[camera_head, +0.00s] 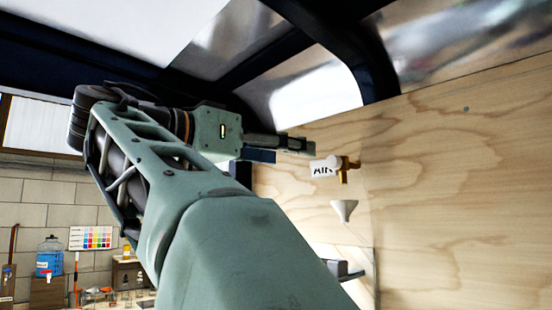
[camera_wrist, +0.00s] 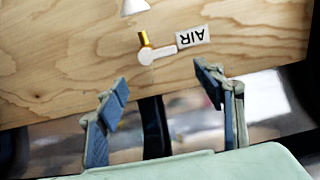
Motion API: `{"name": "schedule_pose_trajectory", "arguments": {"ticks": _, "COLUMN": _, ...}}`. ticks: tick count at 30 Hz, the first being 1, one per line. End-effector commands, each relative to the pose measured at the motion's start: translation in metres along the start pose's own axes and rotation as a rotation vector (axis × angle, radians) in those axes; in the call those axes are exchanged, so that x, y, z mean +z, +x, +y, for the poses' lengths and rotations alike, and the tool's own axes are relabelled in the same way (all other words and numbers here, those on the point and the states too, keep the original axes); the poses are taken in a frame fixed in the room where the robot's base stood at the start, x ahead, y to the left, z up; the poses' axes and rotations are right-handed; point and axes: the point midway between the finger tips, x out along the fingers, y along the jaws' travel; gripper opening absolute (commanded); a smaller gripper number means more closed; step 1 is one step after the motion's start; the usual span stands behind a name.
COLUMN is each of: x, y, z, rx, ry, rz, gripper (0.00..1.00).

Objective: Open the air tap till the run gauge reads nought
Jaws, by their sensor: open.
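The air tap shows in the head view as a brass fitting (camera_head: 347,168) on the plywood wall, beside a white AIR label (camera_head: 322,168). In the wrist view, the picture is inverted; the brass stem (camera_wrist: 144,39) has a white lever (camera_wrist: 156,55) on it. The lever points toward the AIR label (camera_wrist: 193,37). My gripper (camera_head: 299,147) is raised close to the tap, just left of it in the head view. In the wrist view my gripper (camera_wrist: 164,84) is open and empty, its fingers apart from the lever. I cannot make out the run gauge in either view.
A white funnel (camera_head: 344,210) is on the wall below the tap. A dark frame bar (camera_head: 365,60) and bright panels run overhead. A blue water jug (camera_head: 49,257) and a colour chart (camera_head: 90,238) are far off at left. The upper plywood right of the tap is mostly bare.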

Motion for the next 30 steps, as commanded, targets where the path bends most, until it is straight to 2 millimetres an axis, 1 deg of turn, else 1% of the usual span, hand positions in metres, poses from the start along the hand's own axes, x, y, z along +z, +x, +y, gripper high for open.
{"name": "schedule_pose_trajectory", "arguments": {"ticks": 1, "x": -0.001, "y": 0.012, "z": 0.002, "rx": 0.004, "ry": 0.000, "rz": 0.000, "gripper": 0.62}}
{"name": "schedule_pose_trajectory", "arguments": {"ticks": 6, "x": -0.002, "y": 0.045, "z": 0.002, "rx": 0.004, "ry": 0.000, "rz": 0.000, "gripper": 0.62}}
{"name": "schedule_pose_trajectory", "arguments": {"ticks": 9, "x": -0.001, "y": 0.061, "z": 0.001, "rx": 0.003, "ry": 0.000, "rz": -0.001, "gripper": 0.62}}
{"name": "schedule_pose_trajectory", "arguments": {"ticks": 12, "x": -0.002, "y": 0.072, "z": 0.001, "rx": 0.002, "ry": 0.000, "rz": 0.001, "gripper": 0.62}}
{"name": "schedule_pose_trajectory", "arguments": {"ticks": 18, "x": 0.000, "y": 0.082, "z": 0.000, "rx": 0.000, "ry": 0.000, "rz": 0.000, "gripper": 0.62}}
{"name": "schedule_pose_trajectory", "arguments": {"ticks": 25, "x": 0.000, "y": 0.082, "z": 0.000, "rx": -0.001, "ry": 0.001, "rz": 0.000, "gripper": 0.62}}
{"name": "schedule_pose_trajectory", "arguments": {"ticks": 30, "x": 0.000, "y": 0.082, "z": 0.000, "rx": -0.001, "ry": 0.001, "rz": 0.000, "gripper": 0.44}}
